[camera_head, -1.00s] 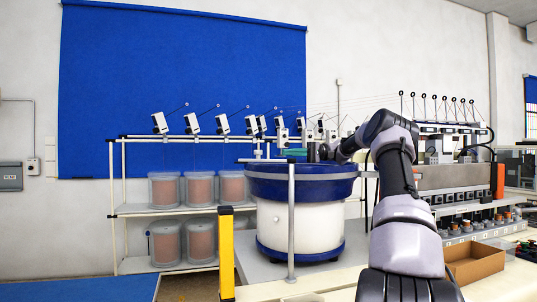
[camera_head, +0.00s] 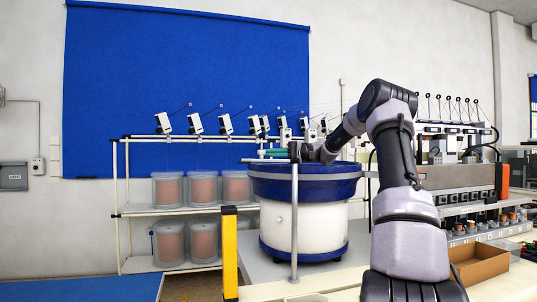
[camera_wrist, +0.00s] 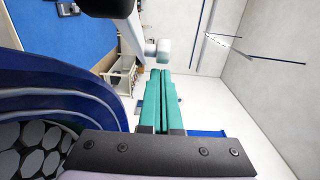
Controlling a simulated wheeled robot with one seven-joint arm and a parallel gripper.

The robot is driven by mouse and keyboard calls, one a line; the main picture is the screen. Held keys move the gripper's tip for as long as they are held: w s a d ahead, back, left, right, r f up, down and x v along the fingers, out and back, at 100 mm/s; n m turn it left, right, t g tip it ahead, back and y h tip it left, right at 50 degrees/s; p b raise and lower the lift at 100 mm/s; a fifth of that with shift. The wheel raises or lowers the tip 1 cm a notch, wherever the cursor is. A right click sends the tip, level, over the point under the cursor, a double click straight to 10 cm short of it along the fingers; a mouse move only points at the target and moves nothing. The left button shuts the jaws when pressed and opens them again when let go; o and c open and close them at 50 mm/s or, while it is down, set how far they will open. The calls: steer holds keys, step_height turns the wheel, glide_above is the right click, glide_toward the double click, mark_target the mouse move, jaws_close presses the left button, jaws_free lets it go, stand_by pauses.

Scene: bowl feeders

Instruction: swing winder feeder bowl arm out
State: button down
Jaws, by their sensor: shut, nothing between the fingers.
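The winder feeder bowl (camera_head: 305,188) is a wide blue bowl on a white drum with a blue foot. A thin grey post (camera_head: 294,225) stands in front of it. A grey horizontal bar (camera_head: 252,161) at the post's top reaches left past the bowl's rim; I take it as the bowl arm. My gripper (camera_head: 268,153) points left above the bar, with its teal fingers together and empty. In the wrist view the fingers (camera_wrist: 162,92) lie beside the blue bowl wall (camera_wrist: 60,88). A pale rounded end (camera_wrist: 158,48) shows beyond the tips. I cannot tell whether the fingers touch the bar.
A yellow post (camera_head: 230,252) stands left of the bowl. A rack with copper spools (camera_head: 168,190) is behind at left. The winding machine (camera_head: 455,180) and an open cardboard box (camera_head: 478,264) are at right. Dark round parts (camera_wrist: 30,150) lie in the bowl.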

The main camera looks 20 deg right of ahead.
steer(key=shift+s+a, duration=0.5)
steer(key=shift+s, duration=0.25)
